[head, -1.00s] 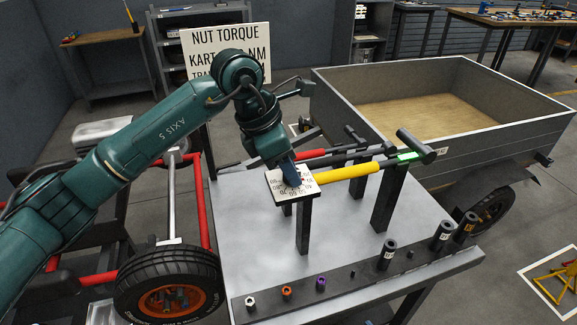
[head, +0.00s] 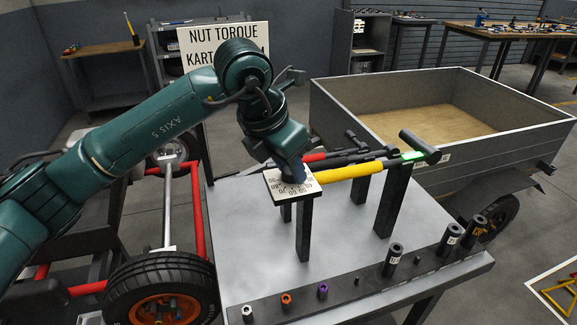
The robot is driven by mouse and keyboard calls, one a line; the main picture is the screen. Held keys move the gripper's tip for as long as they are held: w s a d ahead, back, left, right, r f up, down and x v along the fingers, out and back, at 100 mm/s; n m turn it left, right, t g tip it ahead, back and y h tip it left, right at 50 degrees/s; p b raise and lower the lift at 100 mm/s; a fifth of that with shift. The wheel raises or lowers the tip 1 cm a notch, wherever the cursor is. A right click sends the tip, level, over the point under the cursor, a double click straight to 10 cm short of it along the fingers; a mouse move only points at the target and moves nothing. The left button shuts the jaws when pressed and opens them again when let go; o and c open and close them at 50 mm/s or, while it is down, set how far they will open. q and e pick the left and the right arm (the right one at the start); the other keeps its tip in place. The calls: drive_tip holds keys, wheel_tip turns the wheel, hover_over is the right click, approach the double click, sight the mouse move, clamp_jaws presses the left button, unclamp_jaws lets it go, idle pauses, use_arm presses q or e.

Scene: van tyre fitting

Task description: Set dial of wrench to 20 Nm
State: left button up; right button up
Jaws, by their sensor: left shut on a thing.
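The wrench (head: 350,172) with a yellow grip lies across black posts on the grey table, its dark head at the right end with a green band. Its white square dial plate (head: 282,193), marked with numbers around it, sits at the left end. My left gripper (head: 292,176) reaches down from above onto the middle of the dial and is shut on its knob. The gripper and wrist hide the knob and part of the scale, so I cannot read the setting. My right gripper is not in view.
A second wrench with a red part (head: 316,157) lies just behind. Sockets (head: 393,260) and coloured nuts (head: 286,299) line the table's front rail. A torque sign (head: 222,45) stands behind my arm. A trailer (head: 440,110) is at right, a kart tyre (head: 160,290) at lower left.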

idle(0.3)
use_arm(q)
drive_tip(key=o, duration=1)
drive_tip(key=v, duration=1.3)
drive_tip(key=shift+r+b, duration=0.1)
drive_tip(key=shift+b, duration=0.3)
